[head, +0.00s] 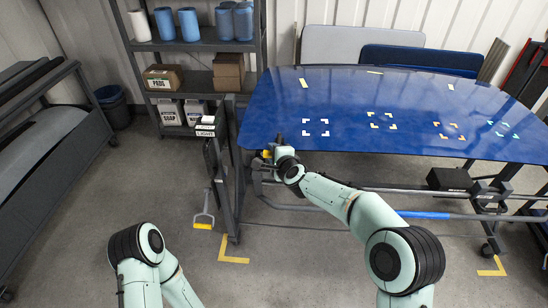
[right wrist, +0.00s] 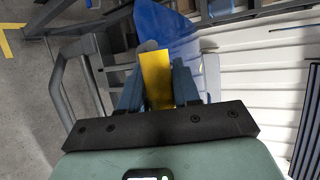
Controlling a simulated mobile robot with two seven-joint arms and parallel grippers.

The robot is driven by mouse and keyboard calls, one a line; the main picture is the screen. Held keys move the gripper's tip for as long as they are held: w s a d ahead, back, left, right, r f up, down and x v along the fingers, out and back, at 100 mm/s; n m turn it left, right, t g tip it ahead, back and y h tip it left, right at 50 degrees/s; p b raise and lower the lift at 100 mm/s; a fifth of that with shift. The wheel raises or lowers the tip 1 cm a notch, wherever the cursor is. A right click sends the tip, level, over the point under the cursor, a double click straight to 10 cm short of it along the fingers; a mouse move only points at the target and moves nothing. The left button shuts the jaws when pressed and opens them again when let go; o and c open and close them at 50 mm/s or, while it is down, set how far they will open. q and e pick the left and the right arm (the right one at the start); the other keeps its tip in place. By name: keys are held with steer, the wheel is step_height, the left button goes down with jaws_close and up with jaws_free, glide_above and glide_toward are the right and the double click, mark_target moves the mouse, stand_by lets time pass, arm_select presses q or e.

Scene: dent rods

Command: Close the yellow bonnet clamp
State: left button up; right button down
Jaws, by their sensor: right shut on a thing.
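The yellow bonnet clamp (head: 266,154) shows as a small yellow patch at the near left corner of the blue bonnet (head: 350,100), partly hidden by my right gripper (head: 272,150). In the right wrist view the yellow part of the clamp (right wrist: 157,72) stands between the two dark fingers of the right gripper (right wrist: 158,88), which is shut on it. Whether the clamp is open or closed I cannot tell. My left arm shows at the bottom left of the head view, but its gripper is out of frame.
The bonnet rests on a dark wheeled stand (head: 410,189) with rails under its near edge. A dark upright rack (head: 222,175) with hanging tools stands just left of the clamp. A shelf (head: 190,48) with rolls and boxes is behind. The floor at front left is clear.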

steer(key=shift+w+d+f, duration=0.15)
steer(key=shift+d, duration=0.05)
stand_by(0.3)
steer(key=c, duration=0.9)
jaws_free()
steer(key=shift+f, duration=0.4)
steer(key=shift+s, duration=0.35)
steer(key=shift+s+d+b, duration=0.2)
steer(key=shift+d+b, duration=0.05)
steer(key=shift+b, duration=0.05)
arm_select(q)
steer(key=shift+s+f+b, duration=0.45)
steer(key=shift+s+f, duration=0.05)
steer(key=shift+f, duration=0.3)
steer(key=shift+s+f+b, duration=0.45)
steer(key=shift+f, duration=0.3)
arm_select(e)
steer(key=shift+a+r+v, duration=0.1)
steer(key=shift+r+v, duration=0.15)
steer(key=shift+v, duration=1.9)
steer(key=shift+a+r+v, duration=0.15)
steer(key=shift+r+v, duration=0.1)
steer(key=shift+v, duration=1.9)
steer(key=shift+a+r+v, duration=0.1)
steer(key=shift+r+v, duration=0.15)
steer(key=shift+v, duration=1.85)
